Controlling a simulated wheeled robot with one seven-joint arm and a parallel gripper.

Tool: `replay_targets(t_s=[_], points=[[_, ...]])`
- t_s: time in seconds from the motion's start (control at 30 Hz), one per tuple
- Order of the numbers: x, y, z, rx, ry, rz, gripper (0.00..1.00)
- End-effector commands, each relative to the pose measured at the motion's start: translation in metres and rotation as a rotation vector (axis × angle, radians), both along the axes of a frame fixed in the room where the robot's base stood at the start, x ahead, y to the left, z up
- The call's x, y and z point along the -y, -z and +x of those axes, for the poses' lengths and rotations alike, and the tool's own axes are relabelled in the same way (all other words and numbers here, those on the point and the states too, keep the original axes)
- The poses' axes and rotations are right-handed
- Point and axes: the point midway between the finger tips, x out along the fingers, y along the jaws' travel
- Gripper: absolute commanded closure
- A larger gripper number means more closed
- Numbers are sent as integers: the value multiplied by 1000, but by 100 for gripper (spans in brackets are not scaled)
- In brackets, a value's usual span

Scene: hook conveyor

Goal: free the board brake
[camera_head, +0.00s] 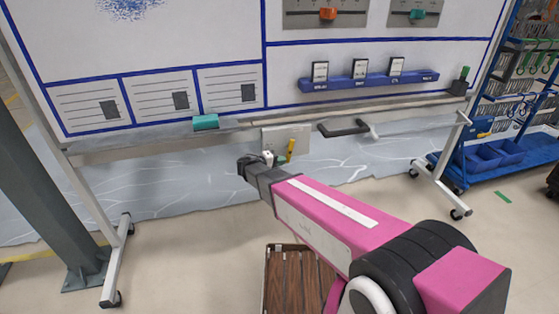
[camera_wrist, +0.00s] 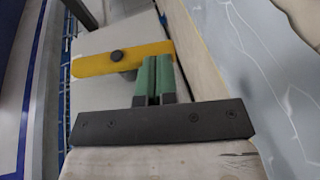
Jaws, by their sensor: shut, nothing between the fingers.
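The board brake shows as a yellow lever (camera_wrist: 105,60) with a dark round pivot knob, on a pale plate in the wrist view. In the head view the lever (camera_head: 291,147) stands steeply, slightly tilted, on a light plate (camera_head: 300,133) under the whiteboard's lower rail. My gripper (camera_wrist: 154,76) has its green fingers shut together, with nothing between them. The fingertips overlap the lever's right end in the wrist view; I cannot tell whether they touch it. In the head view my wrist hides part of the area just left of the lever.
The whiteboard (camera_head: 160,45) stands on a wheeled frame. A dark handle (camera_head: 343,128) sits right of the brake plate, and a teal block (camera_head: 205,122) lies on the rail. A wooden slatted crate (camera_head: 290,280) is below my arm. A blue rack (camera_head: 500,150) stands at right.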

Motion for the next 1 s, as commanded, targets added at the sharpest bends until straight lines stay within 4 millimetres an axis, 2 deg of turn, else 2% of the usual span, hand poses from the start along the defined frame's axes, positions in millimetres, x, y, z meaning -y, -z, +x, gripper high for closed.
replay_targets(t_s=[1.0], points=[[6, 7, 2, -2, 1, 5, 100]])
